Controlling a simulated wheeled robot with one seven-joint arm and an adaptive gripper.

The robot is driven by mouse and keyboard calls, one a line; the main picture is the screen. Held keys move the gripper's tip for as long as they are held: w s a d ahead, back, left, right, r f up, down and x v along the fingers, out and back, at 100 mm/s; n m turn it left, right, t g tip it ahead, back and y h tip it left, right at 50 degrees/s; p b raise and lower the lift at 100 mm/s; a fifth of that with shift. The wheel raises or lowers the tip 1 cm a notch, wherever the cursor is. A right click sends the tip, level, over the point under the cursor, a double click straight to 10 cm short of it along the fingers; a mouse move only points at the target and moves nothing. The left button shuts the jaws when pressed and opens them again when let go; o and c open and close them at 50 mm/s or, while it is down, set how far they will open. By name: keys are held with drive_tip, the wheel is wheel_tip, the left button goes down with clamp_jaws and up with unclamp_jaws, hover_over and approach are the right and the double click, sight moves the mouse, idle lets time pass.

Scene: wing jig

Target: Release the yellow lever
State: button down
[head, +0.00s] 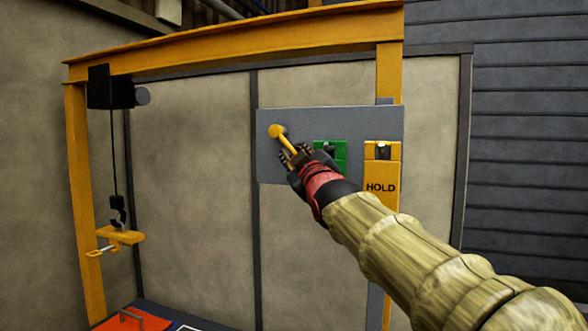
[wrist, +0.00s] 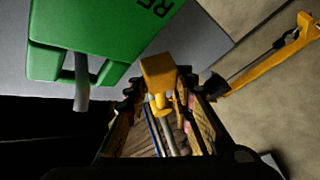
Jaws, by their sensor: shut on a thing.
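The yellow lever (head: 287,141) sticks out from the grey panel (head: 350,122). It slants down and to the right from its round pivot. My gripper (head: 290,156) is at the lever's lower end, with its fingers shut on it. In the wrist view the lever's yellow block-like end (wrist: 158,72) sits between the fingertips of my gripper (wrist: 160,95). The gripper and wrist hide part of the lever's end in the head view.
A green switch box (head: 330,153) is just right of my gripper, and a yellow box marked HOLD (head: 381,180) is farther right. A hoist hook (head: 118,215) with a yellow clamp (head: 120,237) hangs at left. An orange-red piece (head: 133,320) lies at bottom left.

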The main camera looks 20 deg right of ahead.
drive_tip(key=shift+w+a+f+m+t+h+b, duration=0.1)
drive_tip(key=shift+a+f+m+t+h+b, duration=0.2)
drive_tip(key=shift+b, duration=1)
drive_tip(key=shift+w+d+f+m+t+h+b, duration=0.1)
drive_tip(key=shift+m+b, duration=0.3)
drive_tip(key=shift+b, duration=0.9)
drive_tip(key=shift+r, duration=0.1)
drive_tip(key=c, duration=1.5)
unclamp_jaws()
drive_tip(key=shift+a, duration=0.1)
drive_tip(key=shift+c, duration=0.2)
drive_tip(key=v, duration=1.2)
